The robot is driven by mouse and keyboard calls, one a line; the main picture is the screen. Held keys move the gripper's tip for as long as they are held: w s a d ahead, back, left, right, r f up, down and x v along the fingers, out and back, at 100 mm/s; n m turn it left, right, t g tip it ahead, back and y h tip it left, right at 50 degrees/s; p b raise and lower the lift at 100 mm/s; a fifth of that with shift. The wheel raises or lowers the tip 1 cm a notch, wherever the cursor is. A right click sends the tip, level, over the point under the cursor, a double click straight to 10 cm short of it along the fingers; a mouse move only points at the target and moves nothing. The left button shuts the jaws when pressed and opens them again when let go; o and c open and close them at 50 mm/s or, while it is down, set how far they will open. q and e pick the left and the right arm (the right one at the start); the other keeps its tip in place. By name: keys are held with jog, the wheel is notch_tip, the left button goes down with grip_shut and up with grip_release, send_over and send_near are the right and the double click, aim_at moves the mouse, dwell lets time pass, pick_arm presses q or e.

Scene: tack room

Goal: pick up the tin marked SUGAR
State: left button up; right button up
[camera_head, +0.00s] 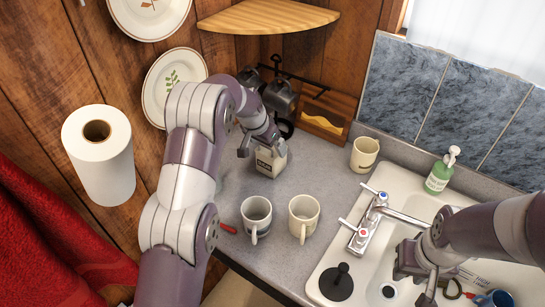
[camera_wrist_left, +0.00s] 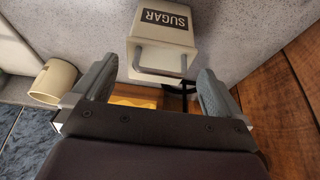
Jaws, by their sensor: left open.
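The pale tin marked SUGAR (camera_head: 266,165) stands on the grey counter, at the wooden wall's side. In the left wrist view the tin (camera_wrist_left: 165,22) shows its dark label upside down, with a pale bar-like part on the side facing the gripper. My left gripper (camera_head: 262,150) is open right at the tin, partly covering it in the head view. In the wrist view its two fingers (camera_wrist_left: 153,92) are spread wide, with the tin just beyond the gap between them. My right gripper (camera_head: 430,288) hangs over the sink, away from the tin; its jaw gap is unclear.
Two mugs (camera_head: 257,215) (camera_head: 304,214) stand in front of the tin, and a cream mug (camera_head: 364,154) stands right of it. Behind are a rack with dark mugs (camera_head: 280,97) and a wooden box (camera_head: 325,121). A paper roll (camera_head: 107,165) is left; the sink (camera_head: 410,207) is right.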

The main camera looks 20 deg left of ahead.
pick_arm(q)
jog(key=shift+p+x, duration=0.5)
jog(key=shift+x, duration=0.75)
jog(key=shift+d+f, duration=0.1)
jog(key=shift+f, duration=0.25)
jog(key=c, duration=1.4)
jog(key=shift+r, duration=0.1)
grip_shut()
